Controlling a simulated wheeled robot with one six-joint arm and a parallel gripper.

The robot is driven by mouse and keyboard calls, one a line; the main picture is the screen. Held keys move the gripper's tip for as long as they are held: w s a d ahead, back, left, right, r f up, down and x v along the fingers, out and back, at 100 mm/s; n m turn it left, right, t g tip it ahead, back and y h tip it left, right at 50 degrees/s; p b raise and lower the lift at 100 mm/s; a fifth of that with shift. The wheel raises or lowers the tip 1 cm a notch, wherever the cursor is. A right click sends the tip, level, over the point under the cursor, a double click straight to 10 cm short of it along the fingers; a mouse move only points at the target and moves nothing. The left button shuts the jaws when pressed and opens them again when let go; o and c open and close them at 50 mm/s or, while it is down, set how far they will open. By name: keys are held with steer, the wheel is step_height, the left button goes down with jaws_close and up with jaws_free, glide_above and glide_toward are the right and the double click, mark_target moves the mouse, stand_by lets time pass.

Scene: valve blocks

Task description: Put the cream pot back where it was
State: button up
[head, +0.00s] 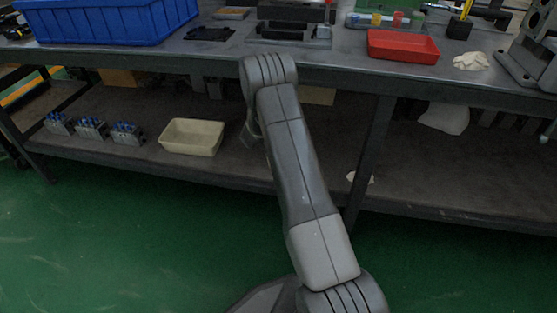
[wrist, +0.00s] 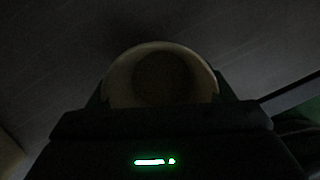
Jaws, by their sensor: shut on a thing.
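The cream pot (wrist: 160,75) shows in the dim wrist view as a round, pale-rimmed vessel with its open mouth toward the camera. My gripper (wrist: 161,97) is shut on it, with dark fingers at its left and right sides. In the head view my arm reaches to the bench front and bends down there. The pot and fingertips are hidden in that view. Whether the pot touches the surface behind it I cannot tell.
A cream rectangular bin (head: 192,137) stands on the lower shelf (head: 245,165), right of several grey valve blocks (head: 91,128). A white cloth (head: 359,177) lies near the shelf's front edge. The bench top above carries a blue crate (head: 105,22) and a red tray (head: 402,46).

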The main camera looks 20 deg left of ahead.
steer(key=shift+r, duration=0.1)
steer(key=o, duration=1)
steer(key=p+v, duration=0.4)
steer(key=v, duration=0.8)
